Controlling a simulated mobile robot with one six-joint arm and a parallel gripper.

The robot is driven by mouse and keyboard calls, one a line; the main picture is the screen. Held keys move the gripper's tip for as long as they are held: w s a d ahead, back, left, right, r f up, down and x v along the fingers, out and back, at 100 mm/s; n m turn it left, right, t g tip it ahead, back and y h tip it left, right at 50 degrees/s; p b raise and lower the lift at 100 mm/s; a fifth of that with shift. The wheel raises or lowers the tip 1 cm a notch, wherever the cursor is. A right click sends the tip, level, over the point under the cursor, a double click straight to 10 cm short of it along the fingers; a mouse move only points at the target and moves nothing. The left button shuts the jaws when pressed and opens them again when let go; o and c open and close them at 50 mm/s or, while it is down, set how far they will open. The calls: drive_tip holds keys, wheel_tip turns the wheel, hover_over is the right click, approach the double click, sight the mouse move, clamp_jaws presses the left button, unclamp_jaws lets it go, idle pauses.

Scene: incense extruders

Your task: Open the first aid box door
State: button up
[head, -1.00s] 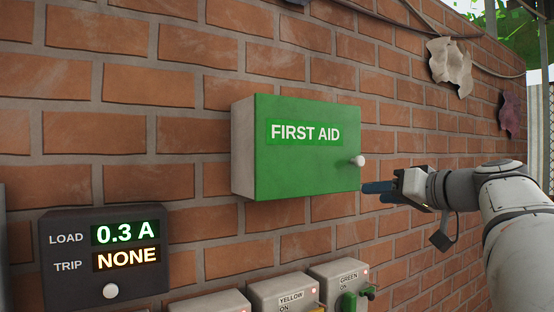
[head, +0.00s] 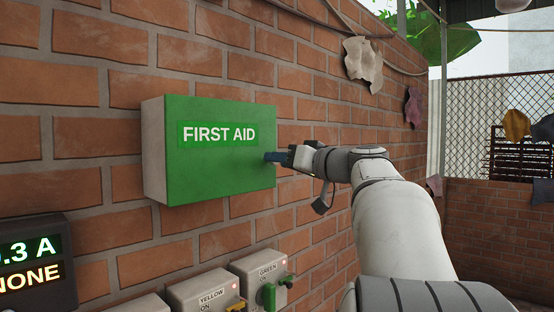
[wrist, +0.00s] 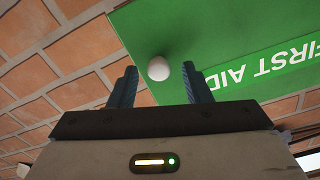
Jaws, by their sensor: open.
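The first aid box (head: 220,150) is mounted on the brick wall, with a green door lettered FIRST AID and pale sides. Its door is shut. My gripper (head: 268,157) is at the right edge of the door in the head view and hides the knob there. In the wrist view the white round knob (wrist: 158,68) shows on the green door (wrist: 225,45). The two blue fingers of my gripper (wrist: 160,85) are apart, one on each side of the knob's line. The knob appears just beyond the fingertips, and I see no contact.
A pale cloth (head: 362,62) hangs on the wall at the upper right. The space in front of the door looks clear.

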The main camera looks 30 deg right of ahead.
clamp_jaws()
idle(0.3)
